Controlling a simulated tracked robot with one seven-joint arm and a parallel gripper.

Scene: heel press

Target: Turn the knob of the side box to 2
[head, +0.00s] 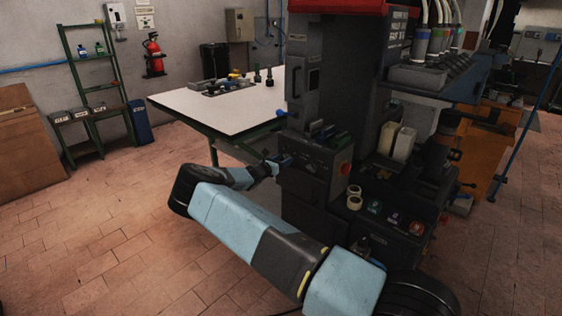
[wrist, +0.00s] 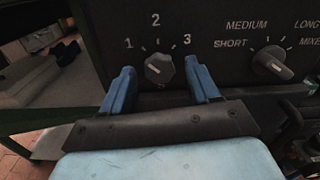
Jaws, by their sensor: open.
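The side box (head: 312,157) is a dark box on the left side of the press in the head view. In the wrist view its dark panel carries a round grey knob (wrist: 166,75) under the marks 1, 2 and 3. A pale mark shows on the left part of the knob's face; I cannot tell surely which number it points at. My gripper (wrist: 160,66) is open, one blue finger on each side of the knob with gaps showing. In the head view my gripper (head: 277,163) is at the box's left front, its fingers small and the knob not distinguishable.
A second knob (wrist: 272,64) with SHORT, MEDIUM, LONG and MIXED labels sits to the right on the same panel. A white-topped table (head: 215,103) stands behind and left of the box. Floor at left is clear.

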